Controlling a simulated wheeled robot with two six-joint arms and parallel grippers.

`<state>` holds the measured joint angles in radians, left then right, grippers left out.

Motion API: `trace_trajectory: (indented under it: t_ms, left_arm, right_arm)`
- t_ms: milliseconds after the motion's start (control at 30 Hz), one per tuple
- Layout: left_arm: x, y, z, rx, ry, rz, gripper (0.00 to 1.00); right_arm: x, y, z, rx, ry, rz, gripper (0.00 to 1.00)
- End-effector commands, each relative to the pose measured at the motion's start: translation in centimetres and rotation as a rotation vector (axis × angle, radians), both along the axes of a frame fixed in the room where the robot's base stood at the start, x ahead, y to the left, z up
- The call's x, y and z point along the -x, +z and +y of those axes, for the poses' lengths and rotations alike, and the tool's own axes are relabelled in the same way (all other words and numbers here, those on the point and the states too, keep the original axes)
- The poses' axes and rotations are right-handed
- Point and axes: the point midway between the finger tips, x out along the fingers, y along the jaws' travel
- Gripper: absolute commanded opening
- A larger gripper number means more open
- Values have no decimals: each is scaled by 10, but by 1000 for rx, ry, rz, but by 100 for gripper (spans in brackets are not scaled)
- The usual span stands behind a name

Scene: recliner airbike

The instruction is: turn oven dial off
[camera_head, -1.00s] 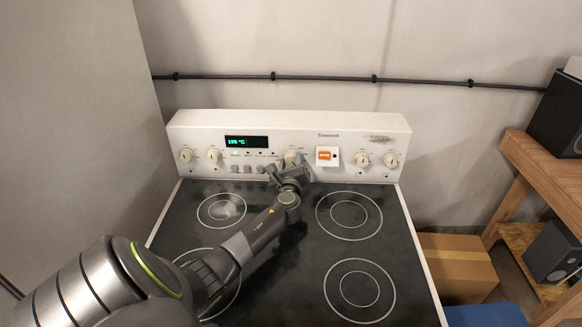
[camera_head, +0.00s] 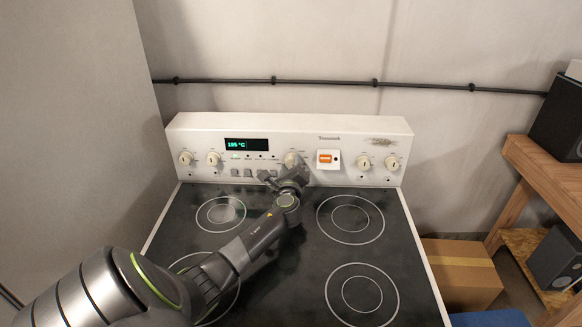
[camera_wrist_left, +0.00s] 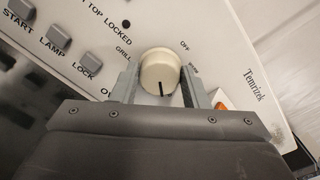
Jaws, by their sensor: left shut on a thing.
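The cream oven dial (camera_head: 291,158) sits in the middle of the stove's white back panel, partly hidden by my left gripper (camera_head: 286,172). In the left wrist view, the dial (camera_wrist_left: 160,70) stands between the two grey fingers of my left gripper (camera_wrist_left: 160,86), which is shut on it. The dial's dark pointer line points down in that view. My right gripper is not in view.
The green display (camera_head: 246,145) reads about 195 °C. An orange switch (camera_head: 326,159) is close to the right of the dial. Small grey buttons (camera_wrist_left: 58,37) lie to its left. More knobs (camera_head: 364,162) flank the panel. The black cooktop (camera_head: 300,255) is below, free of objects.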

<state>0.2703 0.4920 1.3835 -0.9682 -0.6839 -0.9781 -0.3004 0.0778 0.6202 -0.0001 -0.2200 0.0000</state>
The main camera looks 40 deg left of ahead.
Motion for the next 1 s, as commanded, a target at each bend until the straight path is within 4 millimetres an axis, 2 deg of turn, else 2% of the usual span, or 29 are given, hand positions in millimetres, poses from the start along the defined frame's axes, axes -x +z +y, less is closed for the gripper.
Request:
trace_trajectory:
  t_ms: [33,200,567,767,1000]
  left_arm:
    - [1,-3,0,4,0,4,42]
    - [0,-2,0,2,1,3,63]
    - [4,0,-4,1,0,3,63]
    - [30,2,-26,4,-2,3,63]
    - [77,1,-64,6,0,4,63]
  right_arm:
    - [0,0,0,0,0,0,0]
    - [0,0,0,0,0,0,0]
    - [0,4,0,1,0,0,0]
    - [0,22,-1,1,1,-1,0]
    - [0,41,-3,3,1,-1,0]
